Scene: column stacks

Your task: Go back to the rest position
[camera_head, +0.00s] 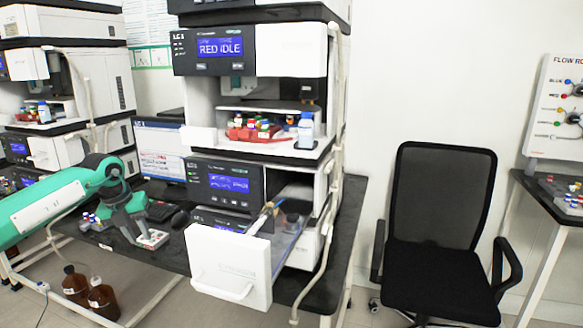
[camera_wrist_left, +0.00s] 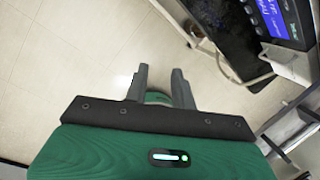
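My left arm (camera_head: 45,210), green and white, comes in from the left and bends down at the wrist. My left gripper (camera_head: 130,233) is in front of the bench edge; in the left wrist view the gripper (camera_wrist_left: 160,82) has two dark fingers apart with pale floor tiles behind them. It is open and I see nothing held. A curved green piece shows between the finger bases. My right gripper is not in view.
The instrument stack (camera_head: 250,50) has an open drawer with a white front (camera_head: 230,268) jutting out right of my left gripper. A small white tray (camera_head: 152,239) lies beside the gripper. Brown bottles (camera_head: 102,298) stand below. A black chair (camera_head: 440,230) stands right.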

